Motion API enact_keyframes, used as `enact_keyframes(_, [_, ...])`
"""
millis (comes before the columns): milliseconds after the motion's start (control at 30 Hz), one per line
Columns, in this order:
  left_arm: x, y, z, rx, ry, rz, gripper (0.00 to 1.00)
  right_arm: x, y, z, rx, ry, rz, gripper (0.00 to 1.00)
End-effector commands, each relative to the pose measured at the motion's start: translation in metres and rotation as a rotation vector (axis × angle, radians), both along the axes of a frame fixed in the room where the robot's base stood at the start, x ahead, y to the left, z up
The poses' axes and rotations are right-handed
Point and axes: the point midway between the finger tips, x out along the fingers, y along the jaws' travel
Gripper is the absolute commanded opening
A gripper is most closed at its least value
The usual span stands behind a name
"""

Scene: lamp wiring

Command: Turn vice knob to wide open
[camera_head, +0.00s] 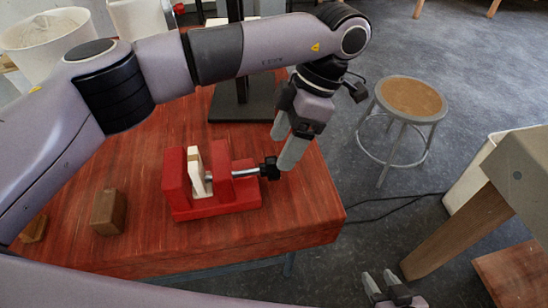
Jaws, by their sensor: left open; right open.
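A red vice (216,204) stands on the wooden table, with a pale wooden piece (196,172) upright between its jaws. Its black knob (270,168) sits at the right end of a metal screw. My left gripper (284,148) points down from above, its two grey fingers apart, close to the knob. One finger is just right of the knob and the other is above it; I cannot tell whether either touches. My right gripper (382,282) is at the bottom right, open and empty, away from the vice.
The red-brown table (150,240) holds a brown wooden block (108,211) at left and a black stand (243,103) behind the vice. A round stool (411,97) stands on the grey floor at right. A dark cable (385,208) lies on the floor.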

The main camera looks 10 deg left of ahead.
Motion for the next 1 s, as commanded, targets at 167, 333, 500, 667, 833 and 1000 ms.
enact_keyframes(167, [-0.006,0.010,-0.026,-0.001,0.003,0.001,0.71,0.000,0.001,0.000,0.002,-0.001,0.000,0.43])
enact_keyframes(333, [-0.010,0.015,-0.041,0.000,0.001,0.001,0.71,0.001,0.001,0.001,0.003,-0.003,0.001,0.43])
enact_keyframes(500, [-0.011,0.018,-0.047,0.001,-0.002,0.001,0.71,0.001,0.001,0.002,0.003,-0.004,0.002,0.43])
enact_keyframes(667, [-0.011,0.018,-0.047,0.001,-0.003,0.002,0.71,0.001,0.001,0.002,0.001,-0.004,0.004,0.43])
enact_keyframes(833, [-0.011,0.018,-0.047,0.001,-0.003,0.002,0.39,0.001,0.000,0.002,-0.001,-0.004,0.005,0.43])
enact_keyframes(1000, [-0.011,0.017,-0.047,0.001,-0.003,0.002,0.15,0.001,0.001,0.002,-0.001,-0.004,0.005,0.43])
